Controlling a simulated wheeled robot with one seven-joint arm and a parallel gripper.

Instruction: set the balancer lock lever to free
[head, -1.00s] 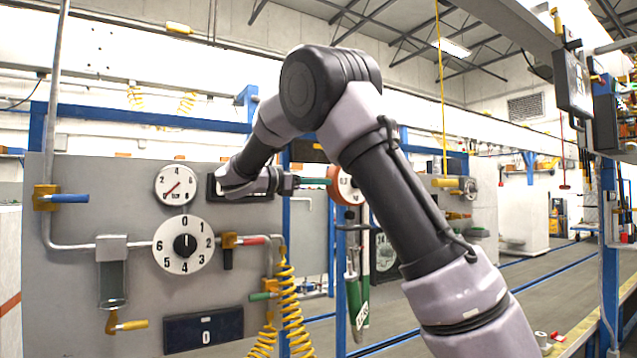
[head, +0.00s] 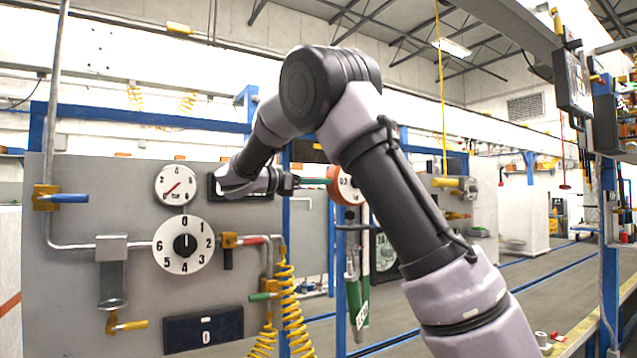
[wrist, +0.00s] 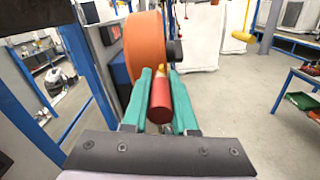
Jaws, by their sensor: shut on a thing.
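The balancer is an orange drum (head: 346,188) at the right edge of the grey panel in the head view. In the wrist view the drum (wrist: 145,48) stands just ahead of my fingers. The lock lever has a red grip (wrist: 161,101) with a yellow part at its far end. My gripper (wrist: 160,73) has green fingers, one on each side of the lever, and is shut on it. In the head view my gripper (head: 314,182) reaches the drum from the left, and the lever is not clearly visible there. I cannot read a free or locked marking.
The grey panel carries a pressure gauge (head: 176,185), a numbered dial (head: 184,244), a red-handled valve (head: 248,240) and a blue-handled valve (head: 62,198). Yellow coiled hoses (head: 290,310) hang at its right. A blue post (wrist: 88,65) stands left of my gripper. Open floor lies to the right.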

